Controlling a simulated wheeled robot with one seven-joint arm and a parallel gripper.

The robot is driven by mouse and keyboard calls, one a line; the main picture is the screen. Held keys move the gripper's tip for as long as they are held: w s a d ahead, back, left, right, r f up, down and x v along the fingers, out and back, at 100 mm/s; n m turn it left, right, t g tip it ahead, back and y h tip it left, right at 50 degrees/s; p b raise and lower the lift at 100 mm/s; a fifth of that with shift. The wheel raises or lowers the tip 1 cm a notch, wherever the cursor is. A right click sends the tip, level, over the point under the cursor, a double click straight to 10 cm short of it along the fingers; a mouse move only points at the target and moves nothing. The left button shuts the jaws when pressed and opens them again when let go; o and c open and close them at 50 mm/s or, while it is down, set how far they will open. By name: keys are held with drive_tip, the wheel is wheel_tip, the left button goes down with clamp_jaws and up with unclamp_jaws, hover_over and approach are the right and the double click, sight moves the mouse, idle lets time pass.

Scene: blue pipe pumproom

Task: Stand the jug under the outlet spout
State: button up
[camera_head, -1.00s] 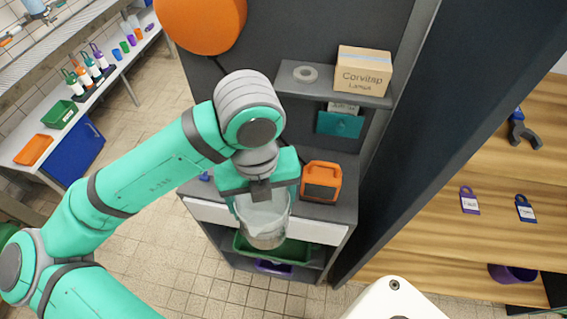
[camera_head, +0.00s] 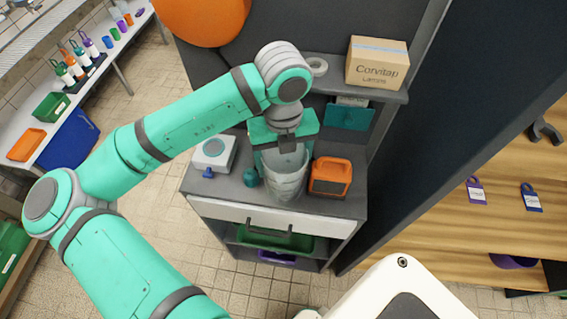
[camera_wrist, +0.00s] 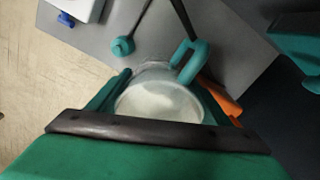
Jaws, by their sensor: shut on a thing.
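A clear jug (camera_head: 286,182) is held upright or nearly so by my gripper (camera_head: 287,147), over the grey counter (camera_head: 330,205) in the head view. I cannot tell whether its base touches the counter. In the wrist view the jug (camera_wrist: 160,100) sits between the teal fingers, its round mouth facing the camera and its inside pale. A teal loop (camera_wrist: 190,58) shows at its rim; I cannot tell whether it is the jug's handle. A small teal knob (camera_head: 250,178) is just left of the jug. I cannot make out the outlet spout for sure.
A white box with a blue knob (camera_head: 213,152) stands left on the counter. An orange device (camera_head: 331,176) stands close right of the jug. Above are a shelf with a carton (camera_head: 376,63) and a tape roll (camera_head: 317,66). A dark panel (camera_head: 430,150) bounds the right.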

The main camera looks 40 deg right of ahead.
sight(286, 163)
drive_tip(key=shift+f, duration=0.75)
drive_tip(key=shift+w+d+f, duration=0.15)
drive_tip(key=shift+f, duration=0.3)
drive_tip(key=shift+f, duration=0.15)
drive_tip(key=o, duration=0.9)
